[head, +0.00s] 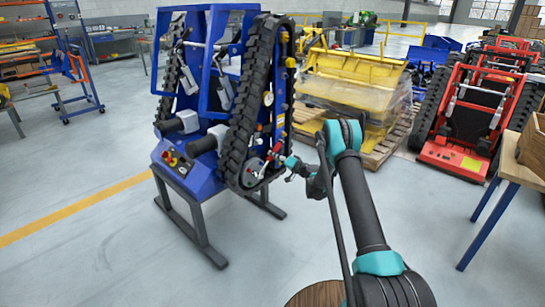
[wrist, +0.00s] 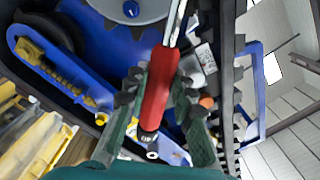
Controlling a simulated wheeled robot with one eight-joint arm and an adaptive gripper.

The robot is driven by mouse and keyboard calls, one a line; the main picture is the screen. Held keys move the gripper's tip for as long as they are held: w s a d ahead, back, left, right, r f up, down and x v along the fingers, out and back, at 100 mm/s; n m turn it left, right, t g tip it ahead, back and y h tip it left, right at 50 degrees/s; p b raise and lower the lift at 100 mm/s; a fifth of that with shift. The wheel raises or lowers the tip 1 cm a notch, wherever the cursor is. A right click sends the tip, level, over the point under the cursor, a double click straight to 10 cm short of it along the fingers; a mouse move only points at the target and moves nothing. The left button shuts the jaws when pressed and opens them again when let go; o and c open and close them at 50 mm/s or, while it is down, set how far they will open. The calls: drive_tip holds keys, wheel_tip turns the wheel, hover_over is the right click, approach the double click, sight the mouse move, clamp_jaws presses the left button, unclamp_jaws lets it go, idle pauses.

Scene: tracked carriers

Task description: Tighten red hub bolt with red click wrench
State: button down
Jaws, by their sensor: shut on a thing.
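My gripper (wrist: 160,97) is shut on the red handle of the click wrench (wrist: 156,92), with one dark green finger on each side. The wrench's bright metal shaft runs up out of the wrist view, so its head is hidden there. A grey hub disc with a blue bolt (wrist: 131,8) shows at the top, left of the shaft. In the head view my gripper (head: 284,164) is at the lower right of the upright blue tracked carrier (head: 205,172), close to the round lower hub (head: 252,172). I cannot make out the red hub bolt or whether the wrench touches it.
The carrier's black rubber track (head: 240,125) curves around the hub. A yellow machine part (head: 350,75) on a wooden pallet stands behind my arm. A red tracked carrier (head: 475,115) and a wooden table (head: 520,168) are at right.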

drive_tip(key=shift+s+d, duration=0.25)
